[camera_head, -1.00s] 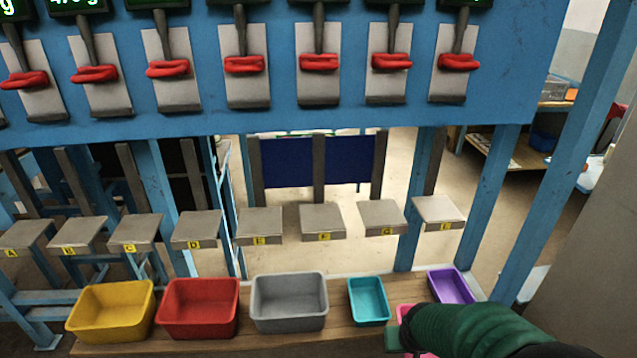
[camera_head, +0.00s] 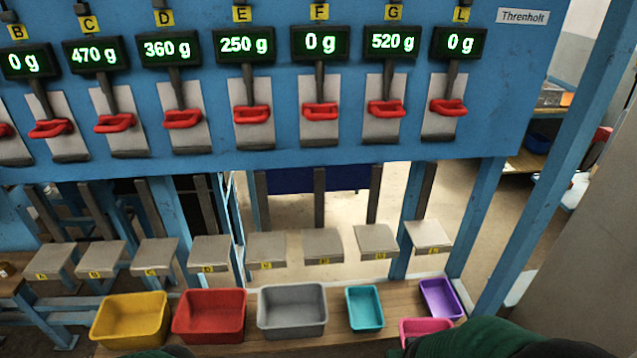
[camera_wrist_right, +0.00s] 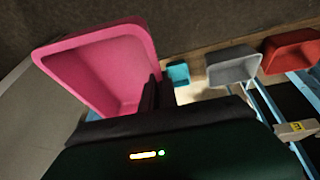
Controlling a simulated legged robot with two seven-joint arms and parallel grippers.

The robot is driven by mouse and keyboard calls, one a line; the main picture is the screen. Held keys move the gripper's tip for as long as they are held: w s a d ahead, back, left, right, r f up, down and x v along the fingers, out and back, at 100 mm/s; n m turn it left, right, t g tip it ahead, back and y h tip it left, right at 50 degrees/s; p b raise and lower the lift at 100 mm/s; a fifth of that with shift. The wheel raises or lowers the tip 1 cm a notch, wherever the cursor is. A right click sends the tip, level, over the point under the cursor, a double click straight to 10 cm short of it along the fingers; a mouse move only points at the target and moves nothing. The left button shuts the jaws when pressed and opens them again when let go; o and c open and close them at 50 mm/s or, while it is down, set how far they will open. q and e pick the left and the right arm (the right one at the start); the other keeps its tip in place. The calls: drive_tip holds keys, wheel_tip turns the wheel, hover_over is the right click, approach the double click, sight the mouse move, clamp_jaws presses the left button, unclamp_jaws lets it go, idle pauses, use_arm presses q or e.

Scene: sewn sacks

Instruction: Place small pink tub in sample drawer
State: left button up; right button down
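The small pink tub (camera_head: 425,328) shows at the lower right in the head view, partly hidden by my green right arm. In the right wrist view the pink tub (camera_wrist_right: 100,65) is large and close, open side toward the camera. My right gripper (camera_wrist_right: 158,95) has its dark fingers close together at the tub's near right rim and appears shut on that wall; the contact is partly hidden. A bit of dark green, likely my left arm, shows at the bottom left of the head view; its gripper is out of sight. I cannot make out a marked sample drawer.
Yellow (camera_head: 131,318), red (camera_head: 209,315), grey (camera_head: 292,308), teal (camera_head: 364,307) and purple (camera_head: 441,298) tubs stand on a wooden bench. Labelled grey platforms (camera_head: 322,245) lie behind. Above, a blue panel (camera_head: 350,140) bears red handles and weight displays, some reading 0 g.

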idle(0.3)
use_arm(q)
drive_tip(key=shift+w, duration=0.1)
drive_tip(key=shift+c, duration=0.5)
drive_tip(key=w+d+r+m+g, duration=0.1)
drive_tip(key=w+d+r+m, duration=0.3)
drive_tip(key=w+d, duration=0.3)
drive_tip(key=w+d+r+m+h, duration=0.1)
drive_tip(key=w+d+r+m, duration=0.3)
drive_tip(key=d, duration=0.5)
drive_tip(key=w+d+r+m+g, duration=0.1)
drive_tip(key=w+d+r+m, duration=0.2)
drive_tip(key=w+d, duration=0.45)
wheel_tip(320, 180, down, 12)
drive_tip(key=w+d, duration=0.1)
drive_tip(key=shift+r, duration=0.25)
use_arm(e)
drive_tip(key=a+r+n+y, duration=0.3)
drive_tip(key=a+n, duration=0.5)
drive_tip(key=a, duration=0.6)
drive_tip(key=shift+s+a+r, duration=0.15)
drive_tip(key=shift+a+r, duration=0.05)
drive_tip(key=shift+r, duration=0.05)
use_arm(q)
drive_tip(key=shift+w, duration=0.1)
drive_tip(key=shift+c, duration=0.3)
